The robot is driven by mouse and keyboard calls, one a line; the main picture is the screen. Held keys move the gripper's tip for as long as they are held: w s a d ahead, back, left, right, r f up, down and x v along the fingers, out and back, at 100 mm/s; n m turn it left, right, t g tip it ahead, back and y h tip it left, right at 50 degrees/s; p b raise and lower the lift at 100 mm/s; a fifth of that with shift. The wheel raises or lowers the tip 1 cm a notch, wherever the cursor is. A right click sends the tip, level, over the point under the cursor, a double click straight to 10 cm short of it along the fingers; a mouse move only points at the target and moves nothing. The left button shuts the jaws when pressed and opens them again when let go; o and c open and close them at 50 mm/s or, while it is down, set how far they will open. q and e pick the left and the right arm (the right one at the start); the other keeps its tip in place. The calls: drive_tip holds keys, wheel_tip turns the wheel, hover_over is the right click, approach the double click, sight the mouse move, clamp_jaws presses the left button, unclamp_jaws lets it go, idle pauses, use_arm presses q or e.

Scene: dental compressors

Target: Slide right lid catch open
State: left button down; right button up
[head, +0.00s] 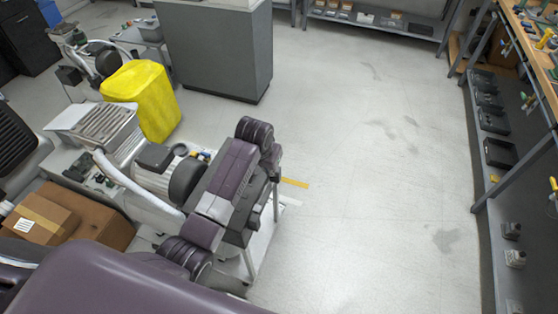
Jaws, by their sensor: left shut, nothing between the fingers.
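A dark grey box-like case (257,198) sits on a light stand, largely covered by my purple left arm, which reaches over it from the lower left. Its lid catches are hidden or too small to make out, the right one included. My left gripper (273,173) is at the far end of that arm, close to the case's far right side. It is small, dark and partly hidden, and it is shut with nothing held. I cannot tell whether it touches the case. My right gripper is not in view.
Compressor equipment (105,125) crowds the left, with a yellow bin (150,95) behind it and a cardboard box (40,218) at lower left. A grey cabinet (215,50) stands at the back. A workbench (535,60) lines the right. The floor between is clear.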

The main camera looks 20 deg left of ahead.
use_arm(q)
wheel_tip(320, 180, up, 4)
hover_over(276, 174)
drive_tip(key=w, duration=0.4)
drive_tip(key=shift+w+r, duration=0.1)
drive_tip(key=shift+r, duration=0.25)
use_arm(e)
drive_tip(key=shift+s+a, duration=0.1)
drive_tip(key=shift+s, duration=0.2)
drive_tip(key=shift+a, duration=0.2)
use_arm(q)
wheel_tip(276, 174, down, 10)
drive_tip(key=p, duration=0.2)
drive_tip(key=shift+s+r+p, duration=0.25)
drive_tip(key=shift+s+p, duration=0.05)
drive_tip(key=shift+s, duration=0.05)
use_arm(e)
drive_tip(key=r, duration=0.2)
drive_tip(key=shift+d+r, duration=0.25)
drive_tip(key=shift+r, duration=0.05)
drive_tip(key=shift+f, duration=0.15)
